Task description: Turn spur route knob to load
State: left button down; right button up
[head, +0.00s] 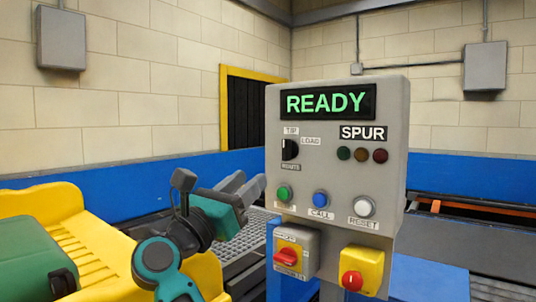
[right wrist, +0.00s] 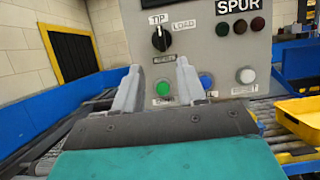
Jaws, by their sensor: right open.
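The spur route knob (head: 290,149) is a black rotary knob on the grey control panel, below the TIP label and left of the LOAD label. In the right wrist view the knob (right wrist: 161,39) shows a white mark pointing up toward TIP. My right gripper (head: 248,186) is open and empty, left of the panel and lower than the knob. In the right wrist view its two fingers (right wrist: 158,68) point toward the panel, apart from the knob, which appears above the gap between them. My left gripper is not in view.
The panel (head: 335,220) has a READY display (head: 328,102), three dark lamps, and green (head: 284,193), blue (head: 320,199) and white (head: 364,206) buttons below the knob. Red switches (head: 352,281) sit lower. A yellow tray (right wrist: 300,118) rests on rollers at right in the wrist view.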

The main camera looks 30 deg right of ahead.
aim_at(283, 150)
jog(key=p+x, duration=0.1)
jog(key=x, duration=1.1)
jog(key=shift+p, duration=0.3)
jog(key=shift+c, duration=0.4)
jog(key=shift+s, duration=0.1)
grip_shut()
